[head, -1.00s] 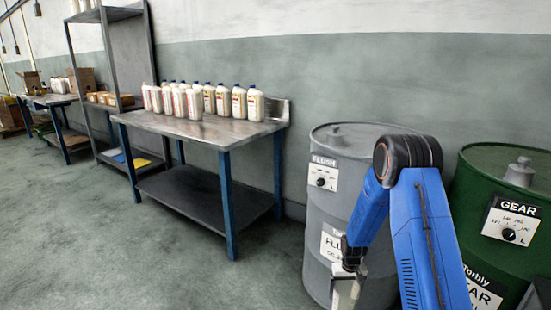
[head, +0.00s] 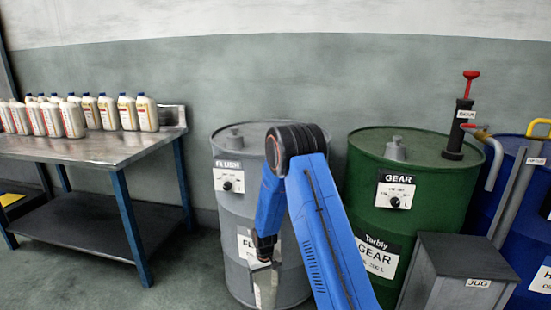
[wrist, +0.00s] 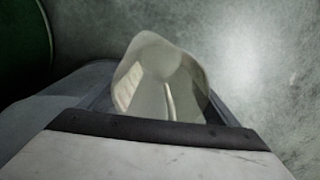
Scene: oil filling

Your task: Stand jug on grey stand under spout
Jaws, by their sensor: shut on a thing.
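My gripper (head: 264,263) hangs low in front of the grey FLUSH drum in the head view. It is shut on a pale, see-through jug (head: 265,287). In the wrist view the jug (wrist: 162,75) shows beyond the dark finger edge (wrist: 155,128); its lower part is hidden. The grey stand (head: 455,262), labelled JUG, is at the lower right, apart from the jug, and its visible top is bare. A grey curved spout (head: 495,168) hangs above and behind the stand, beside the green drum.
The grey FLUSH drum (head: 228,205) and green GEAR drum (head: 372,165) stand along the wall. A red-handled pump (head: 462,125) is on the green drum. A blue drum (head: 508,185) is at right. A metal table (head: 90,150) with several white bottles is at left.

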